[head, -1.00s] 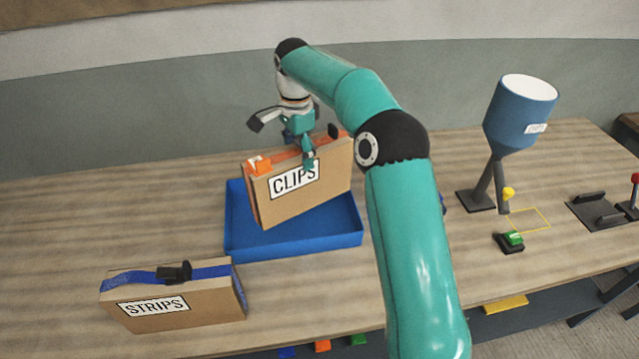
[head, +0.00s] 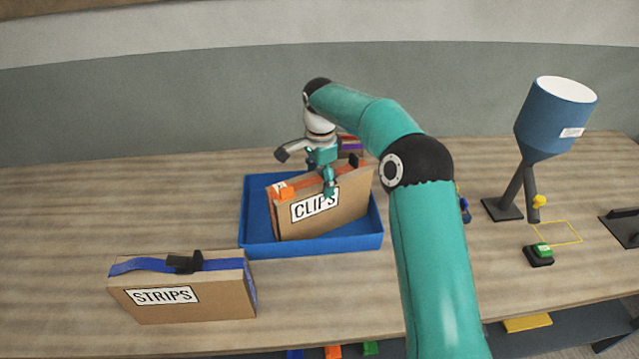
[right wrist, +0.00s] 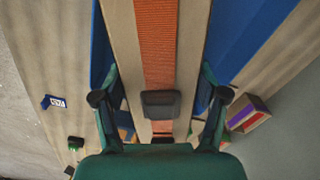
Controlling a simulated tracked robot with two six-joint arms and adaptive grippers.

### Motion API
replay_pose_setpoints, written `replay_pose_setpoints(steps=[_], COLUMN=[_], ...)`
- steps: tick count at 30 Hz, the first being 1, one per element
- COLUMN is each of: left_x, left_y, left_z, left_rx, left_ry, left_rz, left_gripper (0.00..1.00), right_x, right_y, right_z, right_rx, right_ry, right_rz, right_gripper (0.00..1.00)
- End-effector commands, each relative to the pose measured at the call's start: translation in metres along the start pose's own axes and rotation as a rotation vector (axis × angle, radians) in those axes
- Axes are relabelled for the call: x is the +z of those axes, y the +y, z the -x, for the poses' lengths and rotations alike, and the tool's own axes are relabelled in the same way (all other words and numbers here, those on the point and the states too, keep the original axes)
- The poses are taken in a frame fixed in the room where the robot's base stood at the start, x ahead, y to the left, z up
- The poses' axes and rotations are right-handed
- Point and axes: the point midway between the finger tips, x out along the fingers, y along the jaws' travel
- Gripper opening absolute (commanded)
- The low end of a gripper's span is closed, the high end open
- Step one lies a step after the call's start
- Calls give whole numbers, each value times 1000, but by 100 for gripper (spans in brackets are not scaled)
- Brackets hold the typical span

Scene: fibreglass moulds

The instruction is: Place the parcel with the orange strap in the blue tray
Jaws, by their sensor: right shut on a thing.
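The parcel with the orange strap (head: 345,210), a brown box labelled CLIPS, is within the blue tray (head: 330,246) in the head view, standing on edge and slightly tilted. Whether its underside touches the tray floor is hard to tell. My right gripper (head: 328,180) is shut on this parcel from above. In the right wrist view its fingers lie on both sides of the box, with the orange strap (right wrist: 155,50) and a dark buckle (right wrist: 161,104) between them. My left gripper is not in view.
A parcel with a blue strap (head: 190,300), labelled STRIPS, stands on the table (head: 60,220) left of the tray. A blue hopper (head: 552,125) on a stand and a green button (head: 541,249) are at the right. The table's left part is clear.

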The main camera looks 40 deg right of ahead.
Motion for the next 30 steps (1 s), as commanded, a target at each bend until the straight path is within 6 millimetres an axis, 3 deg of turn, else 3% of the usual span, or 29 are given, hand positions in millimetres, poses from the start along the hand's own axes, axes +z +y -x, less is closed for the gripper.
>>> replay_pose_setpoints(steps=[4, 5, 9, 23, 30], left_x=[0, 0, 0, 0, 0], left_y=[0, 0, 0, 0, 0], left_z=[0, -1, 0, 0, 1], left_rx=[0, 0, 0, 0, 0], left_ry=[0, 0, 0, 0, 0], left_rz=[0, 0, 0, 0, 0], left_gripper=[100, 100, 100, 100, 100], right_x=[1, 1, 1, 0, 0], right_y=[-1, -1, -1, -1, -1], right_z=[0, -2, -1, 5, 42], right_rx=[-2, 1, 1, -1, -4], right_ry=[0, 0, 0, 0, 0], right_rz=[1, 2, 2, 0, 0], right_gripper=[3, 74, 97, 97, 97])
